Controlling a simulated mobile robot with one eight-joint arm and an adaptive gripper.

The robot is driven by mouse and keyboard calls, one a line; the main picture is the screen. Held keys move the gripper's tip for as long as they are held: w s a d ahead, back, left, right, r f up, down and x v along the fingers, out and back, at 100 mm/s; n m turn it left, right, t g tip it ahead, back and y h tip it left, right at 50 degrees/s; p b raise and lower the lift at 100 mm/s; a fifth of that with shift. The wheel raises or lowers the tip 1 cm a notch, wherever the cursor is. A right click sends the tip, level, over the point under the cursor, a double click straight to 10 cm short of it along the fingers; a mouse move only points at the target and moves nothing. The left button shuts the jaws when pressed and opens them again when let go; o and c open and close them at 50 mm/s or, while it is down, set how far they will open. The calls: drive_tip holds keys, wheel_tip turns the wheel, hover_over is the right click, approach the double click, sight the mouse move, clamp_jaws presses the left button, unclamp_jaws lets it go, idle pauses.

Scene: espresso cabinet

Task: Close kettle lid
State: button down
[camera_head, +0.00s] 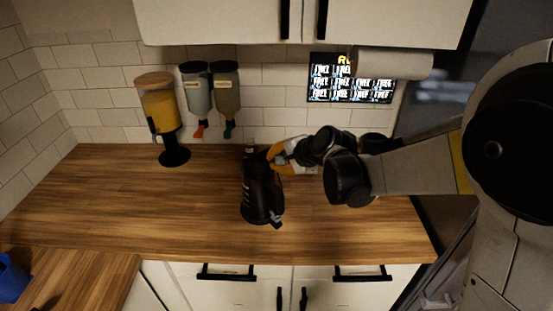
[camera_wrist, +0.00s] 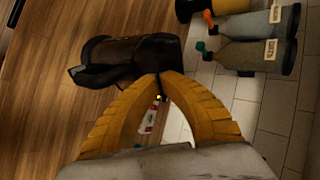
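A black kettle (camera_head: 262,195) stands on the wooden counter in the head view, its handle side toward the front right. It also shows in the wrist view (camera_wrist: 120,58) at the upper left. My gripper (camera_head: 273,153) is at the kettle's upper rear side, with its yellow fingers pointing left. In the wrist view, the fingertips of my gripper (camera_wrist: 159,77) come together at the kettle's edge. I see nothing clearly held between them. Whether they touch the kettle, and the exact angle of the lid, I cannot tell.
A juice dispenser (camera_head: 160,110) stands at the back left. Two wall-mounted bottles (camera_head: 212,88) hang behind the kettle. A small white item with red marking (camera_wrist: 148,122) lies beyond my fingers. A paper roll (camera_head: 395,63) hangs at upper right. The counter left of the kettle (camera_head: 120,205) is clear.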

sight(265, 153)
drive_tip(key=w+a+g+h+p, duration=0.1)
drive_tip(key=w+g+h+p, duration=0.1)
drive_tip(key=shift+a+r+g, duration=0.3)
drive_tip(key=shift+a+g, duration=0.05)
drive_tip(key=shift+g, duration=0.05)
drive_tip(key=shift+w+a+f+g+h+p, duration=0.15)
drive_tip(key=shift+w+a+g+h+p, duration=0.2)
drive_tip(key=shift+g+h, duration=0.2)
drive_tip(key=shift+w+a+f+g+h+p, duration=0.2)
drive_tip(key=shift+w+g+h+p, duration=0.1)
drive_tip(key=shift+w+g+h, duration=0.2)
drive_tip(key=shift+w+a+f+g+h, duration=0.2)
drive_tip(key=shift+w+a+g+h, duration=0.15)
drive_tip(key=shift+g, duration=0.2)
drive_tip(key=shift+w+a+f+g+h, duration=0.15)
drive_tip(key=shift+w+f+g+h, duration=0.05)
drive_tip(key=shift+g+h, duration=0.25)
drive_tip(key=shift+w+a+f, duration=0.3)
drive_tip(key=shift+w+f, duration=0.1)
drive_tip(key=shift+f, duration=0.1)
drive_tip(key=shift+w+a+f, duration=0.25)
drive_tip(key=shift+w+f, duration=0.1)
drive_tip(key=shift+f, duration=0.1)
